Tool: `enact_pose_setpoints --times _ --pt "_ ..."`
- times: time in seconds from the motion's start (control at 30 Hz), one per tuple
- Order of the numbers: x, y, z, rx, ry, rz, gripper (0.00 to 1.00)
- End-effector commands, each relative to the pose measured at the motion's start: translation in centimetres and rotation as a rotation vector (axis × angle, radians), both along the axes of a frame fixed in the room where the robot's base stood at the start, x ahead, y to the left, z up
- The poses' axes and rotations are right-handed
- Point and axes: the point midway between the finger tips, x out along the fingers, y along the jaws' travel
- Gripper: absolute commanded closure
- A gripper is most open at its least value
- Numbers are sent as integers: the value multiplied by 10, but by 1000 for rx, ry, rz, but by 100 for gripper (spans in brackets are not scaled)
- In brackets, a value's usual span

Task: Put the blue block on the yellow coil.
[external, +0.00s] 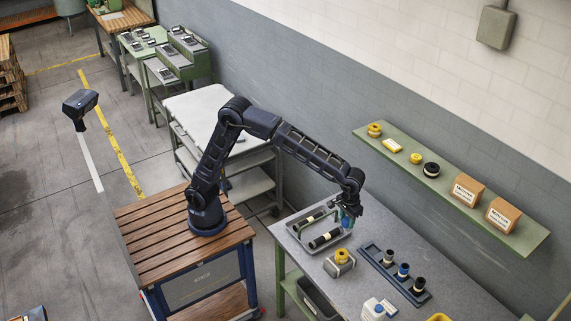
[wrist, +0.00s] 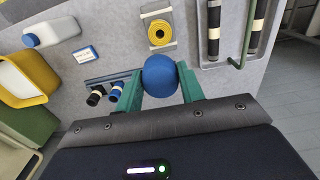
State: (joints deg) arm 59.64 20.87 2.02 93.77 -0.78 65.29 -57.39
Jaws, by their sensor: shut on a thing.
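My gripper (wrist: 160,80) has its green fingers shut on a round blue thing (wrist: 160,76), which looks like a ball rather than a block. In the external view my gripper (external: 347,217) hangs over the right edge of the metal tray on the workbench, and the blue ball there is small and hard to make out. The yellow coil (external: 342,255) sits on a grey block in front of the tray. In the wrist view the yellow coil (wrist: 160,33) lies just beyond the ball, apart from it. Part of the fingers is hidden by the ball.
The tray (external: 296,242) holds dark cylinders with pale bands and a green handle. A dark rack (external: 372,256) with several small rolls stands right of the coil. A white bottle (wrist: 55,32), a blue-and-white box (wrist: 86,54) and a yellow bin (wrist: 18,75) lie farther along the bench.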

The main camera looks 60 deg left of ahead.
Motion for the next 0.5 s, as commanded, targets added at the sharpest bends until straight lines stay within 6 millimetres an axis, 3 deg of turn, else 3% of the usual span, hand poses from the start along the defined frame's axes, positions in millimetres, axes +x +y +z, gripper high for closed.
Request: enact_pose_setpoints --times 0.5 --pt "-1 0 -111 3 2 1 84"
